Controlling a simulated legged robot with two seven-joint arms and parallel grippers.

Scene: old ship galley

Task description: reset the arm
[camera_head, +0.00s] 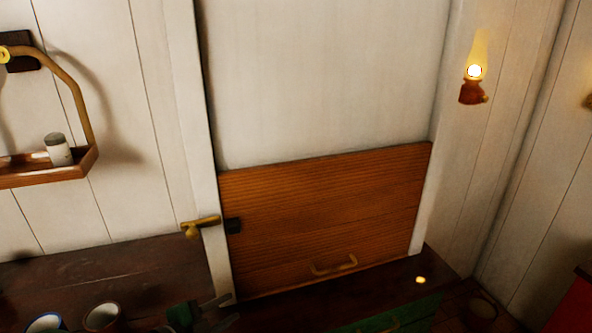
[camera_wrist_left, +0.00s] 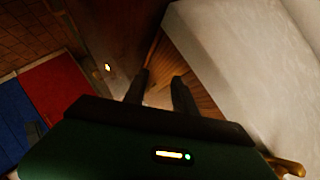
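My left gripper (camera_head: 225,309) shows at the bottom of the head view, left of centre. Its two dark fingers stand apart with nothing between them. In the left wrist view the fingers (camera_wrist_left: 160,84) are also spread and empty, in front of brown wood and the pale wall. The left gripper is in front of the lower left corner of a wooden panel (camera_head: 325,210) with a brass handle. I cannot make out my right gripper in either view.
Mugs (camera_head: 102,317) stand on the dark counter (camera_head: 110,275) left of my left gripper. A brass latch (camera_head: 202,225) is on the white frame above it. A hanging shelf (camera_head: 50,175) holds a shaker (camera_head: 58,150). A lit lamp (camera_head: 472,85) hangs at right. A green strip (camera_head: 410,314) lies at the bottom.

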